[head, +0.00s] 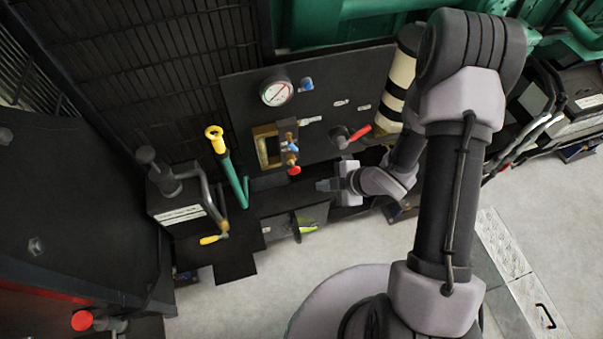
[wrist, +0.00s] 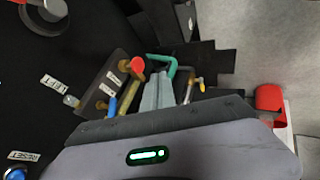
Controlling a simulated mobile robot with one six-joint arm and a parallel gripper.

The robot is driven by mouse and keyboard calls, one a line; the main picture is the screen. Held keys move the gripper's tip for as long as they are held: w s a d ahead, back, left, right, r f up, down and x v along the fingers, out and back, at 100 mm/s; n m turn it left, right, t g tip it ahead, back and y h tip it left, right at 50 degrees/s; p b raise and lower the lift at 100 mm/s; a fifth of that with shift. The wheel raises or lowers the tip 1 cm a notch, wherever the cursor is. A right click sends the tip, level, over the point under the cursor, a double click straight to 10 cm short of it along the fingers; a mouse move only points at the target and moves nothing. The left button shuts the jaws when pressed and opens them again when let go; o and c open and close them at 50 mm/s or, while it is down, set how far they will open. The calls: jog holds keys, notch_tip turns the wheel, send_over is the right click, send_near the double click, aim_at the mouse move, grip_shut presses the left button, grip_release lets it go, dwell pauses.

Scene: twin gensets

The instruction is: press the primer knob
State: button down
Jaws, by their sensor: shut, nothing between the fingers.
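No readable label names the primer knob, so I cannot tell for certain which knob it is. A red knob (head: 294,170) sits at the bottom of a brass fitting (head: 267,146) on the dark panel (head: 235,95); a blue lever (head: 291,147) is just above it. In the wrist view a red knob (wrist: 138,65) and a blue lever (wrist: 112,105) stand on brass stems left of my fingers. My gripper (head: 322,185) is shut and empty, low in front of the panel, right of and slightly below the red knob, apart from it. Its fingers (wrist: 158,78) also show in the wrist view.
A gauge (head: 277,92), a blue button (head: 307,84) and a red-handled valve (head: 360,132) are on the panel. A green pipe with a yellow top (head: 215,138) and a black box (head: 180,198) stand at left. The pale floor (head: 380,238) is open in front.

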aim_at(293, 167)
jog(key=w+a+f+b, duration=0.3)
jog(key=w+a+f, duration=0.3)
jog(key=w+f, duration=0.1)
jog(key=shift+w+a+f, duration=0.15)
jog(key=shift+w+a, duration=0.05)
jog(key=shift+b, duration=0.3)
